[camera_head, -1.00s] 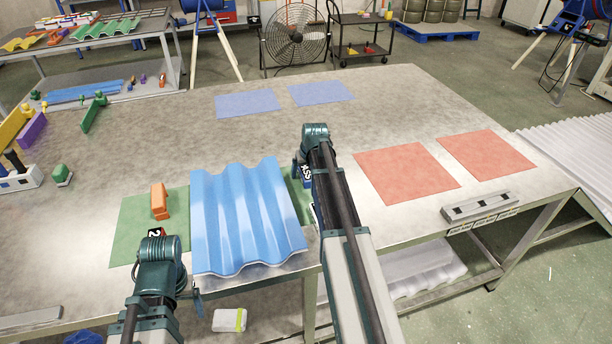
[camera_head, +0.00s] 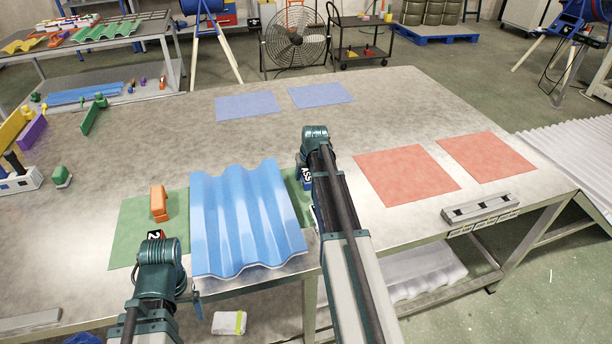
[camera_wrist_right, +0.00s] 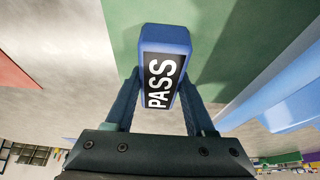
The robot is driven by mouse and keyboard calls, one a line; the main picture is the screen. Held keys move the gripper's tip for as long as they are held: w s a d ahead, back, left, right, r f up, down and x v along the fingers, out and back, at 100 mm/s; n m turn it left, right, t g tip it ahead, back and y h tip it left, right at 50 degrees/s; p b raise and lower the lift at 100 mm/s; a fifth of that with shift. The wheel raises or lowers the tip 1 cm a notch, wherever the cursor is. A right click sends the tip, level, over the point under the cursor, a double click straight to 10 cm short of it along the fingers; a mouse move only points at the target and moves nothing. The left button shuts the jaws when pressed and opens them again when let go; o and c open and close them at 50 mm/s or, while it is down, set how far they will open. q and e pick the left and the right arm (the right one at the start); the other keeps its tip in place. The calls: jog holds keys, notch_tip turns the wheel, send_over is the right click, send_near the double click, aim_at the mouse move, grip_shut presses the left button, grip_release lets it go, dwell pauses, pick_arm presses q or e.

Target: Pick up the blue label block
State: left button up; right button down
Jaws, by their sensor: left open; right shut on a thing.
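The blue label block (camera_wrist_right: 165,75) has a black face with white letters reading PASS. In the right wrist view it sits between the fingers of my right gripper (camera_wrist_right: 160,100), which is shut on it. In the head view the block (camera_head: 306,178) is mostly hidden by my right arm, just right of the blue corrugated sheet (camera_head: 245,215). I cannot tell whether the block touches the table. My left gripper (camera_head: 160,250) is open near the table's front edge, left of the sheet; its fingers are largely hidden.
An orange block (camera_head: 159,203) stands on the green mat (camera_head: 135,220) left of the sheet. Two red mats (camera_head: 405,174) lie to the right and two blue mats (camera_head: 247,106) at the back. The table's middle is clear.

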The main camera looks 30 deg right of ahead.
aim_at(306, 173)
notch_tip(306, 173, up, 10)
jog(key=p, duration=1)
jog(key=shift+r, duration=0.25)
pick_arm(q)
notch_tip(306, 173, up, 10)
jog(key=shift+r, duration=0.2)
pick_arm(e)
jog(key=shift+a, duration=0.1)
